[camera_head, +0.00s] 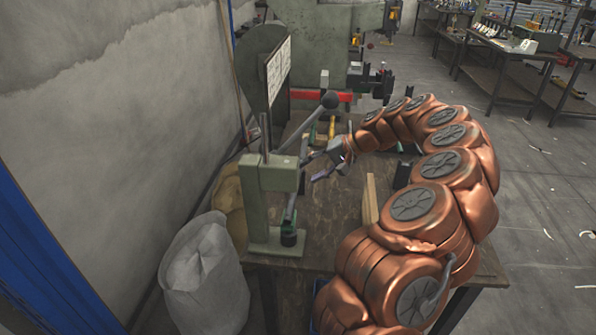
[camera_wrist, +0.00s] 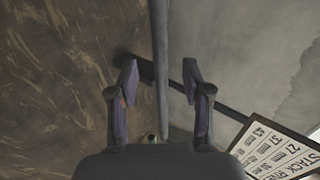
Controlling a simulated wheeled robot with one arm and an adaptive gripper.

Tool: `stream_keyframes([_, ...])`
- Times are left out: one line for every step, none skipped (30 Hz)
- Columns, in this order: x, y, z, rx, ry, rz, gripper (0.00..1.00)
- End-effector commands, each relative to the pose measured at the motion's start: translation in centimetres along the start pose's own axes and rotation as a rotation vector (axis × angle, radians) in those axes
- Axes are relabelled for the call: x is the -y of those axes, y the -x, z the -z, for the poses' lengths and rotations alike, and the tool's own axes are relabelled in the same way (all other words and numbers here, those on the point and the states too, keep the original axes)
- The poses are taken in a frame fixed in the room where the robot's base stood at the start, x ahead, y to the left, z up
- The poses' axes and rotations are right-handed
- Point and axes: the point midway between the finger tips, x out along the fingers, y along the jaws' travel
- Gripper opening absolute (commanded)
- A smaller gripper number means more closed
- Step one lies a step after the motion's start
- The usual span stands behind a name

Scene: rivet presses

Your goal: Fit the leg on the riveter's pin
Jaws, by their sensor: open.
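The green riveter (camera_head: 268,195) stands upright at the front left of the workbench. Its lever, with a dark ball end (camera_head: 330,100), slants up to the right. A dark green cylinder (camera_head: 288,238) sits low at its base; I cannot make out the pin. My gripper (camera_head: 322,167) is just right of the riveter, above the bench. In the wrist view its fingers (camera_wrist: 158,82) are apart. A grey rod (camera_wrist: 159,40) shows between them, not gripped; I cannot tell whether it is the lever. I cannot pick out the leg with certainty.
A light wooden strip (camera_head: 370,200) lies on the workbench (camera_head: 335,215) beside my arm. A printed sign (camera_head: 278,70) stands behind the riveter; it also shows in the wrist view (camera_wrist: 272,152). A pale sack (camera_head: 205,275) stands left of the bench. The wall is close on the left.

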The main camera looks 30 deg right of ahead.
Motion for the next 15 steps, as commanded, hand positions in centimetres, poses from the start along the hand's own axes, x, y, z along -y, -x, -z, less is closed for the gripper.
stream_keyframes([0.2, -0.6, -0.1, 0.004, -0.001, 0.0, 0.49])
stream_keyframes([0.2, -1.1, 0.0, 0.003, -0.001, 0.0, 0.49])
stream_keyframes([0.1, -1.7, 0.0, 0.002, -0.001, 0.0, 0.49])
stream_keyframes([0.1, -2.2, -0.1, 0.004, -0.001, 0.0, 0.49])
stream_keyframes([0.1, -2.6, -0.1, 0.005, -0.001, 0.0, 0.49])
stream_keyframes([0.1, -3.1, -0.2, 0.007, -0.001, 0.0, 0.49])
stream_keyframes([0.1, -3.4, -0.2, 0.007, 0.0, 0.0, 0.49])
stream_keyframes([0.1, -3.7, -0.2, 0.006, 0.0, 0.0, 0.49])
stream_keyframes([0.1, -3.9, -0.1, 0.005, 0.0, 0.0, 0.49])
stream_keyframes([0.1, -3.9, -0.1, 0.004, 0.0, 0.0, 0.49])
stream_keyframes([0.1, -4.0, -0.1, 0.003, 0.001, 0.0, 0.49])
stream_keyframes([0.1, -3.9, -0.1, 0.003, 0.001, 0.0, 0.49])
stream_keyframes([0.1, -3.9, -0.1, 0.003, 0.001, 0.0, 0.49])
stream_keyframes([0.1, -3.9, -0.1, 0.003, 0.001, 0.0, 0.49])
stream_keyframes([0.1, -3.9, -0.1, 0.003, 0.001, 0.0, 0.49])
